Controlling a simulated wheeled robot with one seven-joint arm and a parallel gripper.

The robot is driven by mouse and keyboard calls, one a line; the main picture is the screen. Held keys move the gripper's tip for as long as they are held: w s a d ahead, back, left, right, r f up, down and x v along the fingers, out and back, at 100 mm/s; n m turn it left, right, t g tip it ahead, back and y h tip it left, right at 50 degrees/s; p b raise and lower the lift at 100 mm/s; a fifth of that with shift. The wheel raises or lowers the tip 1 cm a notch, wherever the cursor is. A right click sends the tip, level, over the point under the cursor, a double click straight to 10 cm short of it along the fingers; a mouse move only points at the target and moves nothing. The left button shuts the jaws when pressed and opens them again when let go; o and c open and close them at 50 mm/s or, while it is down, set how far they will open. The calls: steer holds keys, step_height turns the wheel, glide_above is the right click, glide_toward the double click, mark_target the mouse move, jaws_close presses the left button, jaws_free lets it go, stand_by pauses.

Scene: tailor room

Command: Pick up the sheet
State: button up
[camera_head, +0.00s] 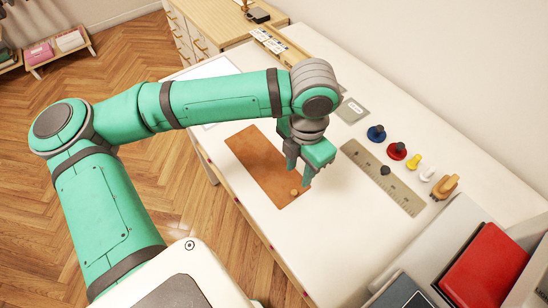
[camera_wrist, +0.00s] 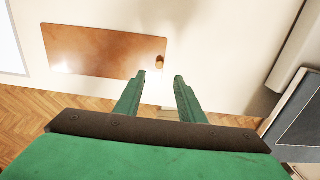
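A flat brown sheet (camera_head: 258,162), like leather, lies on the white table. It also shows in the wrist view (camera_wrist: 95,48) at the upper left. A small round wooden piece (camera_head: 294,192) sits at its near right end and also shows in the wrist view (camera_wrist: 160,61). My gripper (camera_head: 299,172) points down above the table, by the right side of the brown sheet's near end. In the wrist view my gripper (camera_wrist: 160,77) has its two fingers apart with nothing between them. A pale, framed-looking flat sheet (camera_head: 210,69) lies farther back, partly hidden by my arm.
A ruler (camera_head: 382,177) lies right of the gripper, with several coloured knobs, including a red one (camera_head: 396,151), beyond it. A grey box with a red item (camera_head: 484,264) stands at the lower right. The white table (camera_head: 325,225) is bare in front of the gripper.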

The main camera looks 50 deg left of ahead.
glide_above(294, 192)
steer(key=f, duration=0.4)
steer(key=shift+s+a+f, duration=0.1)
steer(key=shift+s+f, duration=0.1)
steer(key=shift+f, duration=0.1)
steer(key=shift+w+f, duration=0.2)
steer(key=shift+f, duration=2.6)
steer(key=shift+c, duration=0.4)
